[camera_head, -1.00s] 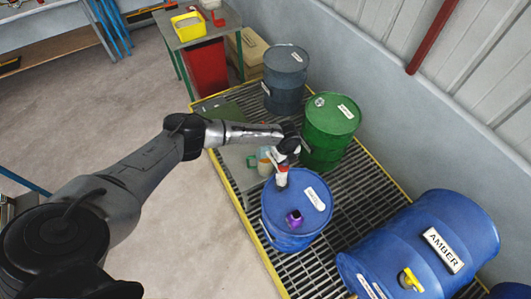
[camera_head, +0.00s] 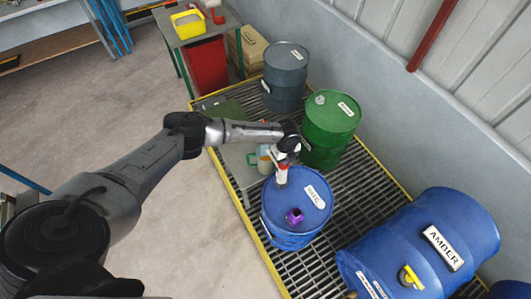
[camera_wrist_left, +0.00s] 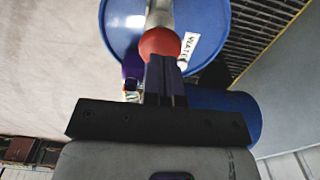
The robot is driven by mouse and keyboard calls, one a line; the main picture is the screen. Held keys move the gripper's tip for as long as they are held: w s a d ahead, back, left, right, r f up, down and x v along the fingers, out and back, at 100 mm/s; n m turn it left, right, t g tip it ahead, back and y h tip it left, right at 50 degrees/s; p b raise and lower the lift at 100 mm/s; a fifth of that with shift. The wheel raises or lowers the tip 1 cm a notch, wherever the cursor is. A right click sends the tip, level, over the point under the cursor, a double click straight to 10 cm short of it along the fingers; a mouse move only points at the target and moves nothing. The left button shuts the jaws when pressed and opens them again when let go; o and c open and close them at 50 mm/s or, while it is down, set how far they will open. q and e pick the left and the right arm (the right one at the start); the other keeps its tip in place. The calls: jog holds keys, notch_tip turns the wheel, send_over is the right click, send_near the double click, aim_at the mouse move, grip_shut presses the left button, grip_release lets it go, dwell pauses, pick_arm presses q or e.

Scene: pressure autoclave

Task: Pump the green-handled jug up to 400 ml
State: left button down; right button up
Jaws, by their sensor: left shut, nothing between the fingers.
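A blue drum (camera_head: 275,215) with a label that reads WATER in the left wrist view (camera_wrist_left: 112,25) stands upright on the grating. A hand pump with a red knob (camera_wrist_left: 160,44) and pale shaft (camera_wrist_left: 160,14) rises from its top. My left gripper (camera_head: 284,160) is over the pump. In the left wrist view its fingers (camera_wrist_left: 164,72) are shut, with their tips at the red knob; I cannot tell whether they touch it. The jug with the green handle (camera_head: 251,159) is beside the drum, partly hidden by my arm. Its level cannot be read. My right gripper is not in view.
A green drum (camera_head: 328,135) and a grey drum (camera_head: 286,85) stand behind on the grating. The floor at left is clear.

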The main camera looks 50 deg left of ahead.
pick_arm(q)
jog(key=shift+f+b, duration=1.8)
jog(key=shift+f, duration=0.6)
jog(key=shift+r, duration=0.15)
jog(key=shift+r+p, duration=0.65)
jog(key=shift+p, duration=0.05)
jog(key=shift+r+p, duration=1.65)
jog(key=shift+r, duration=0.3)
jog(key=shift+f, duration=0.15)
